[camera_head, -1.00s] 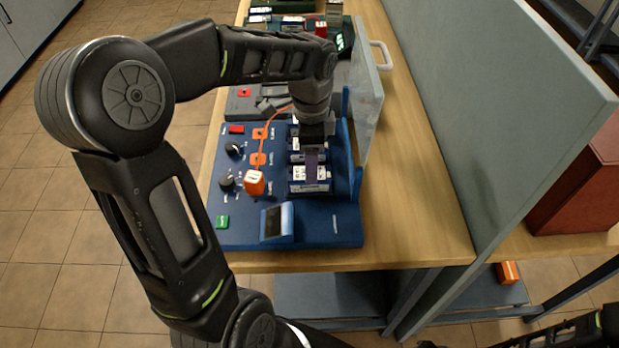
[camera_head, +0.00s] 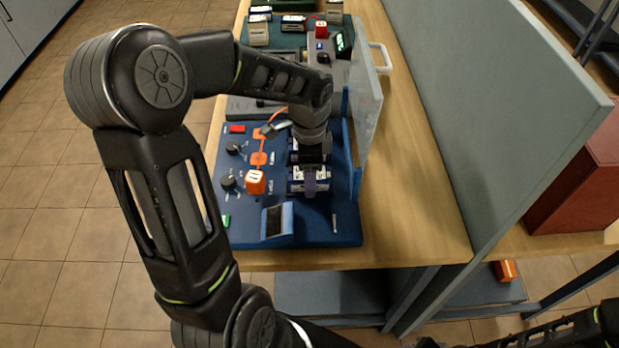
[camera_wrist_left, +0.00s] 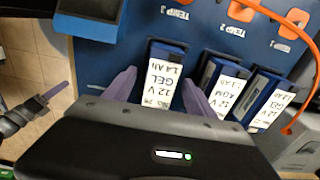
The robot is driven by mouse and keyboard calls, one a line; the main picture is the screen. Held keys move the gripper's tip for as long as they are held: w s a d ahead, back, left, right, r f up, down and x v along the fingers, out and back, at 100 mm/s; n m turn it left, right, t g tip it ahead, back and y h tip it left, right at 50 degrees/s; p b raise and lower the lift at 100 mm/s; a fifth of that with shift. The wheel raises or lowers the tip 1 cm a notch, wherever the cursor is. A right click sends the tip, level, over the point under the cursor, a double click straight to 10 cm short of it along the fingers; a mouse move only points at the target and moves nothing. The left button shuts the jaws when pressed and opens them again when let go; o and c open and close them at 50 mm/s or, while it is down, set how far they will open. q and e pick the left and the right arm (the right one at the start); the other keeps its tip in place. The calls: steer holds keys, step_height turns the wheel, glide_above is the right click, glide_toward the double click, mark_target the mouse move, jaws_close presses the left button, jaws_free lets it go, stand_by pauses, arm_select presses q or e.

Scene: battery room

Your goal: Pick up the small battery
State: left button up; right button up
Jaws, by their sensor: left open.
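Several blue batteries with white labels sit in a row on the blue panel. The nearest one (camera_head: 324,186) has a label reading 12 V GEL in the left wrist view (camera_wrist_left: 164,72). Two others, one marked 12 V AGM (camera_wrist_left: 225,90) and another (camera_wrist_left: 267,103), stand beside it there. I cannot tell by size which is the small battery. My left gripper (camera_head: 310,186) is open over the nearest battery. In the left wrist view its purple fingers (camera_wrist_left: 158,88) lie on either side of the GEL battery. Part of my right arm shows at the bottom right; its jaw state is unclear.
The blue panel (camera_head: 345,226) carries dark knobs (camera_head: 229,182), an orange block (camera_head: 255,182) and an orange cable (camera_wrist_left: 290,25). A clear upright pane (camera_head: 366,110) stands close on the right of the batteries. A grey partition (camera_head: 480,110) rises beyond the bench's bare wooden strip (camera_head: 410,190).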

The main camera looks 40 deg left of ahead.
arm_select(q)
jaws_close()
stand_by(0.7)
stand_by(0.3)
